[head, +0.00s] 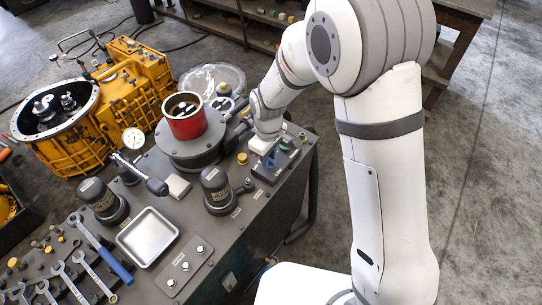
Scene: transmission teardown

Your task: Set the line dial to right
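A small dark control box (266,176) sits near the right edge of the grey workbench (243,212). It carries a green control (284,145) and a blue control (271,161). I cannot tell which is the line dial, or which way any dial points, at this size. My gripper (264,146) reaches down from the upper right to the far left side of this box, very close to it. Its fingers are too small and hidden to show whether they are open, or whether they touch anything.
A red cylinder (187,125) stands on a round grey fixture left of my gripper. A yellow knob (242,158) and a dark capped cylinder (215,187) are close by. A metal tray (148,237) and several wrenches lie front left. A yellow transmission housing (75,140) stands behind.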

